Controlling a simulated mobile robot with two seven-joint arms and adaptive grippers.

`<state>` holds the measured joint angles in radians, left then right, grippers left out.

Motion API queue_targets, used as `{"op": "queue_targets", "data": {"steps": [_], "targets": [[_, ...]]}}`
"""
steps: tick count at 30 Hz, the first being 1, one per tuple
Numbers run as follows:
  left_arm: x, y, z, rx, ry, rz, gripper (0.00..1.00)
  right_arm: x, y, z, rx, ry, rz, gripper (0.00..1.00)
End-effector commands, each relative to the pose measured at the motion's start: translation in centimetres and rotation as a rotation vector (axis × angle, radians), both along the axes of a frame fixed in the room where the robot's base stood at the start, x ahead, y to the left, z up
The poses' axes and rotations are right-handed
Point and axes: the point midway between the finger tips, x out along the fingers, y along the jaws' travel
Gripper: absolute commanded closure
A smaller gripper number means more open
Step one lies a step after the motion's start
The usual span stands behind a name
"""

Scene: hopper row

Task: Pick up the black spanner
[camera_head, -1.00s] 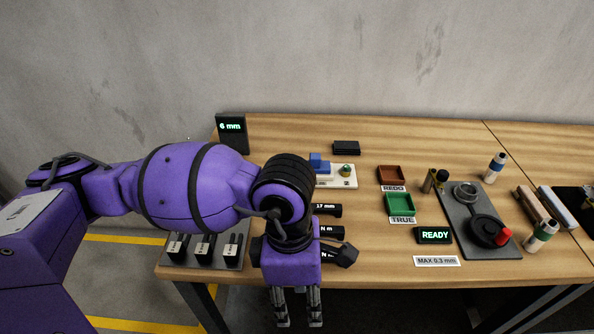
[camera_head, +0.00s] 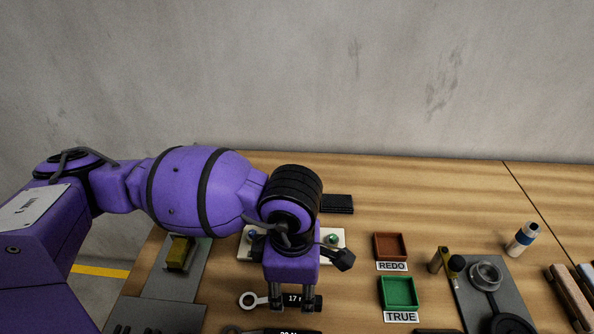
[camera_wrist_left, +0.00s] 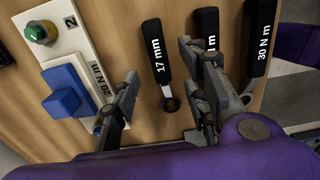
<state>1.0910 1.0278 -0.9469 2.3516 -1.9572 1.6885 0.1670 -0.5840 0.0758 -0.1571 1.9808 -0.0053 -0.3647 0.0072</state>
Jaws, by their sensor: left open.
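The black spanner (camera_head: 270,299) marked 17 mm lies on the wooden table, its ring end to the left in the head view. My left gripper (camera_head: 294,303) is open above its handle, which the fingers partly hide. In the left wrist view the spanner (camera_wrist_left: 155,50) lies between the open fingers of my left gripper (camera_wrist_left: 160,66), with its ring end toward the wrist. The fingers do not appear to touch it. My right gripper is not in view.
Black tools marked in N m, one reading 30 N m (camera_wrist_left: 260,38), lie beside the spanner; a finger overlaps the nearer one in the wrist view. A white board with a blue block (camera_wrist_left: 66,90) is on the other side. REDO (camera_head: 391,246) and TRUE (camera_head: 398,292) trays are to the right.

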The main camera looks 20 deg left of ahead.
Motion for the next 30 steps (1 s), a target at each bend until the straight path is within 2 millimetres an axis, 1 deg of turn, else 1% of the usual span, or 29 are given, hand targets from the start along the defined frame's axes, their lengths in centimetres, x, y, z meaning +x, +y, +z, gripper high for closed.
{"op": "queue_targets", "data": {"steps": [2, 6, 10, 13, 19, 28, 29, 30], "targets": [[-0.1, 0.0, -0.9, 0.002, 0.002, 0.000, 0.59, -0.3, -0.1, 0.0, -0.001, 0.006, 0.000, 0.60], [-0.2, 0.0, -3.0, 0.002, 0.001, 0.001, 0.59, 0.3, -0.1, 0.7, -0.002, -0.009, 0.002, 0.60], [-0.2, 0.0, -4.7, 0.000, 0.002, 0.001, 0.59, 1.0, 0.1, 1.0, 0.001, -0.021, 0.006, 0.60], [-0.2, -0.1, -5.2, 0.000, 0.001, 0.000, 0.59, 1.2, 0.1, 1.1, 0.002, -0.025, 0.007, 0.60], [-0.2, 0.0, -5.3, 0.000, 0.000, 0.000, 0.59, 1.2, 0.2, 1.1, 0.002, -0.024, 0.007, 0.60], [-0.2, 0.0, -5.2, 0.001, 0.001, 0.000, 0.98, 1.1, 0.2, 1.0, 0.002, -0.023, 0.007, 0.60], [-0.2, 0.0, -5.2, 0.001, 0.001, 0.000, 1.00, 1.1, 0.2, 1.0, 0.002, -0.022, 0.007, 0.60], [-0.2, 0.0, -5.2, 0.001, 0.001, 0.000, 1.00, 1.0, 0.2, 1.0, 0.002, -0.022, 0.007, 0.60]]}}
